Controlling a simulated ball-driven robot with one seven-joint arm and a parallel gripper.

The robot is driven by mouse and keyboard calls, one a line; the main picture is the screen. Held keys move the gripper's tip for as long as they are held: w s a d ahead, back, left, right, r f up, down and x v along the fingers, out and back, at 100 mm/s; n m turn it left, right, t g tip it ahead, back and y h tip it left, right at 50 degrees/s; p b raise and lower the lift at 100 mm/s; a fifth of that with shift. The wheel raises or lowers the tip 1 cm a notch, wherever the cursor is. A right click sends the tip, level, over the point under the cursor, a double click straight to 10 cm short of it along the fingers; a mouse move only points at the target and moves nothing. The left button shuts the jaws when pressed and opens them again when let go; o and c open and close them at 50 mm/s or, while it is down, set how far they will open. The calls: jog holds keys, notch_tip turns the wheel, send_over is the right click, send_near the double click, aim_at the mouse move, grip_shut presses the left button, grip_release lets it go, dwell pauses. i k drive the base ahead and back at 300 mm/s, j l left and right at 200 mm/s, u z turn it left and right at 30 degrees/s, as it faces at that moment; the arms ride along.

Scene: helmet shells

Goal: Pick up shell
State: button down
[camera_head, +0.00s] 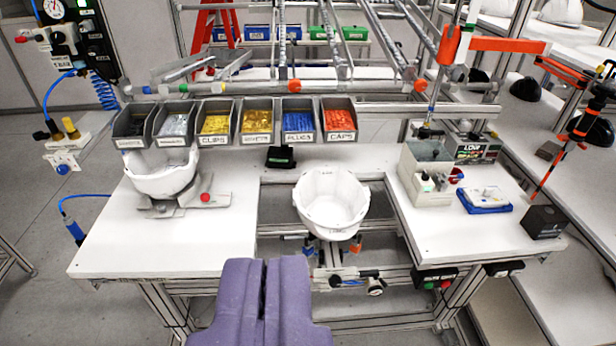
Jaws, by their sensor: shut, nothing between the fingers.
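A white helmet shell (331,203) sits open side up in the gap at the middle of the workbench, over a fixture. A second white shell (163,181) rests on a grey stand with a red knob at the left of the bench. My gripper (266,268), with purple fingers, is at the bottom centre of the view. It is shut and empty, in front of the bench's front edge, and apart from both shells. The middle shell lies beyond it and to the right.
A row of labelled parts bins (242,122) stands along the back of the bench (160,245). A grey box (427,172), a blue tray (485,200) and a black block (545,221) stand on the right side. An orange-red arm (495,45) hangs above. The bench's left front is clear.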

aim_at(330, 201)
jog(key=i+l+u, duration=0.2)
jog(key=i, duration=0.45)
jog(key=i+l+u, duration=0.15)
jog(key=i+l, duration=0.35)
jog(key=i, duration=0.15)
jog(key=i+l+u, duration=0.2)
jog(key=i+l, duration=0.3)
jog(key=i, duration=0.1)
